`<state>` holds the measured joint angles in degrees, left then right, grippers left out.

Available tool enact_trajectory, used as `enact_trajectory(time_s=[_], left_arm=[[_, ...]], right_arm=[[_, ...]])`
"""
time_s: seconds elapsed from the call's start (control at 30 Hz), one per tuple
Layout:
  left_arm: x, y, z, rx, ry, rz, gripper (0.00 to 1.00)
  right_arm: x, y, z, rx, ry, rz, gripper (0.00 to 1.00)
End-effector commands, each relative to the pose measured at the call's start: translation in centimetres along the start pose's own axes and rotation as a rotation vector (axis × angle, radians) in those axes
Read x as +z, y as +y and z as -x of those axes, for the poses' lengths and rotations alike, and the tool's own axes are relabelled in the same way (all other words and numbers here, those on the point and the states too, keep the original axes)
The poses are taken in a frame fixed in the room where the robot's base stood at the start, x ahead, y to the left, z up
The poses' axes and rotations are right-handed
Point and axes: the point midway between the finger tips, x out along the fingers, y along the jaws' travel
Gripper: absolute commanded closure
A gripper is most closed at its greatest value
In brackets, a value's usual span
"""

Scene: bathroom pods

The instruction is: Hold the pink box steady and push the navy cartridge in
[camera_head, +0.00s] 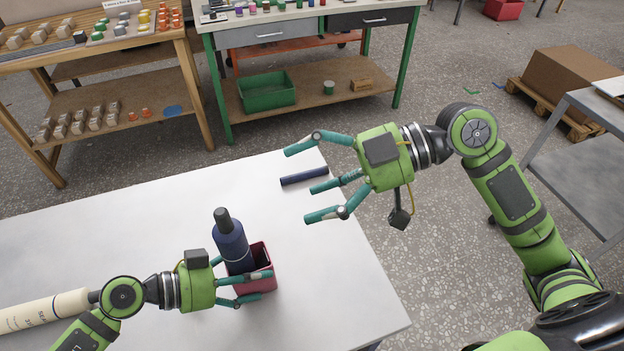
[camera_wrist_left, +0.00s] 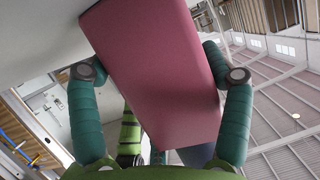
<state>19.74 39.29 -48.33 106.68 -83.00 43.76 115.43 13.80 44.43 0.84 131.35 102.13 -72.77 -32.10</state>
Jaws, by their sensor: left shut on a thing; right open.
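The pink box (camera_head: 267,261) stands open-topped on the white table. The navy cartridge (camera_head: 231,243), bottle-shaped with a dark narrow top, stands in the box, leaning slightly left, with much of its length above the rim. Its lower end is hidden inside. My left gripper (camera_head: 264,286) is shut on the box from the left, low on its sides. In the left wrist view the pink box (camera_wrist_left: 155,70) fills the space between its two teal fingers. My right gripper (camera_head: 312,188) is open and empty, above the table to the right of and beyond the box.
A thin navy rod (camera_head: 303,178) lies on the table near the right gripper's fingers. A cream tube (camera_head: 45,311) lies at the table's left, by my left arm. The white table (camera_head: 130,220) is otherwise largely clear. Shelved benches stand beyond it.

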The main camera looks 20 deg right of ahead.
Motion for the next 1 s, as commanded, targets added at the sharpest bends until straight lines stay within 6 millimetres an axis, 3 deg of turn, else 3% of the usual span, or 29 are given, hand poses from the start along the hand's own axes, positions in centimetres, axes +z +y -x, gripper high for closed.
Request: enact_trajectory(time_s=[0.2, 0.23, 0.27, 0.3, 0.73, 0.87, 1.0], left_arm=[[0.1, 0.1, 0.0, 0.001, -0.001, 0.002, 0.53], [0.1, 0.1, 0.0, 0.001, -0.001, 0.002, 0.17], [0.1, 0.1, 0.0, 0.001, -0.001, 0.002, 0.05], [0.1, 0.1, 0.0, 0.001, -0.001, 0.002, 0.00], [0.1, 0.0, 0.5, -0.001, -0.002, 0.000, 0.00], [0.1, -0.1, 2.2, -0.003, -0.004, 0.001, 0.00], [0.2, 0.0, 5.2, -0.002, -0.006, 0.002, 0.00]], right_arm=[[0.0, 0.0, 0.0, 0.000, 0.000, 0.000, 0.08], [0.0, 0.0, 0.0, 0.000, 0.000, 0.000, 0.08], [0.0, 0.0, 0.0, 0.000, 0.000, 0.000, 0.08], [0.0, 0.0, 0.0, 0.000, 0.000, 0.000, 0.08], [0.0, 0.0, 0.0, 0.000, 0.001, 0.000, 0.08], [0.0, 0.0, 0.0, 0.000, 0.000, 0.000, 0.08], [0.0, 0.0, 0.0, 0.000, 0.000, 0.000, 0.08]])
